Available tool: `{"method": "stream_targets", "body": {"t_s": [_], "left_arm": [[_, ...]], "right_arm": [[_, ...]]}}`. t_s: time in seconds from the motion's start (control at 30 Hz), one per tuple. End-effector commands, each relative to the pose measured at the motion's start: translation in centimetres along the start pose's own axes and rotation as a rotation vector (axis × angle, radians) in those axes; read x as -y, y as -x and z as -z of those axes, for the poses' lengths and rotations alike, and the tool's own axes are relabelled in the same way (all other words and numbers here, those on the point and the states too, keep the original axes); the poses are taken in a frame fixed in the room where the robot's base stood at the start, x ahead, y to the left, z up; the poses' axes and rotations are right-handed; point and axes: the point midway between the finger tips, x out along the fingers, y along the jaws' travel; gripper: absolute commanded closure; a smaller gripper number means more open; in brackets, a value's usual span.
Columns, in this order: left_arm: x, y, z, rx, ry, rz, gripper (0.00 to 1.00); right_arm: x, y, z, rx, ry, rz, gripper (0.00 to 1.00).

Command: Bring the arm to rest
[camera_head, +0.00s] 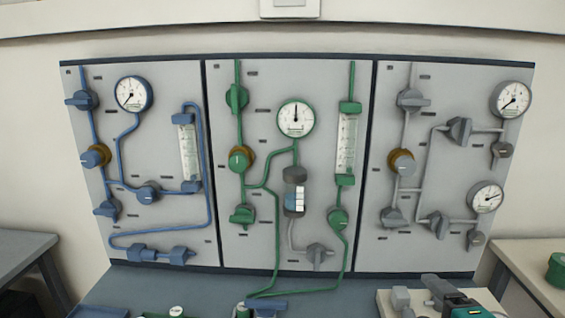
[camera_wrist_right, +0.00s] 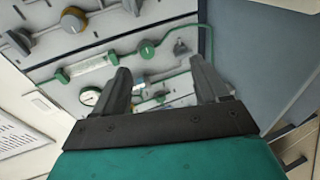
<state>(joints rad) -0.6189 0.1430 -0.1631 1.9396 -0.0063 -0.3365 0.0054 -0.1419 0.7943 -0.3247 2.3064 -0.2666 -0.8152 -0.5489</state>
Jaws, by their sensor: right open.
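My right gripper (camera_wrist_right: 163,78) shows in the right wrist view with its two dark fingers apart and nothing between them. Behind the fingers is the gauge panel, tilted in that view. In the head view my right gripper (camera_head: 440,286) is at the bottom right edge, low in front of the grey panel section, with part of its teal body cut off by the frame. My left gripper is not in view.
A wall panel has blue (camera_head: 147,230), green (camera_head: 262,225) and grey (camera_head: 405,250) sections with valves and gauges. A blue-grey bench (camera_head: 180,290) lies below it. Side tables stand left (camera_head: 25,247) and right (camera_head: 535,262); a green object (camera_head: 556,270) is on the right one.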

Motion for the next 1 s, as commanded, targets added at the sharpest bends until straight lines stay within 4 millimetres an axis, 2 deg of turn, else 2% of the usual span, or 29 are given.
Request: {"method": "stream_targets", "body": {"t_s": [0.03, 0.2, 0.3, 0.43, 0.5, 0.6, 1.0], "left_arm": [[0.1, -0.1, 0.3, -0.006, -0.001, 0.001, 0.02], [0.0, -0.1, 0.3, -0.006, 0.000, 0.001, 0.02], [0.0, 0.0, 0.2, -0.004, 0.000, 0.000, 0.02], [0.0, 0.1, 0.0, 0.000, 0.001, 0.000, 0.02], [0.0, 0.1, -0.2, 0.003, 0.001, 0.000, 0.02], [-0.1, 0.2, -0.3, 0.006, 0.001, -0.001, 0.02], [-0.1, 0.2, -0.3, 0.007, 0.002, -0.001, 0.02]], "right_arm": [[3.2, -0.2, 0.6, -0.013, -0.137, 0.058, 0.26], [13.2, 0.7, 2.9, -0.014, -0.650, 0.220, 0.26], [18.5, 2.2, 4.2, 0.026, -0.940, 0.291, 0.26], [23.3, 4.3, 5.7, 0.092, -1.229, 0.339, 0.26], [24.9, 5.2, 6.2, 0.120, -1.329, 0.350, 0.26], [26.2, 5.9, 6.5, 0.146, -1.410, 0.355, 0.26], [26.3, 6.0, 6.6, 0.150, -1.426, 0.355, 0.26]]}}
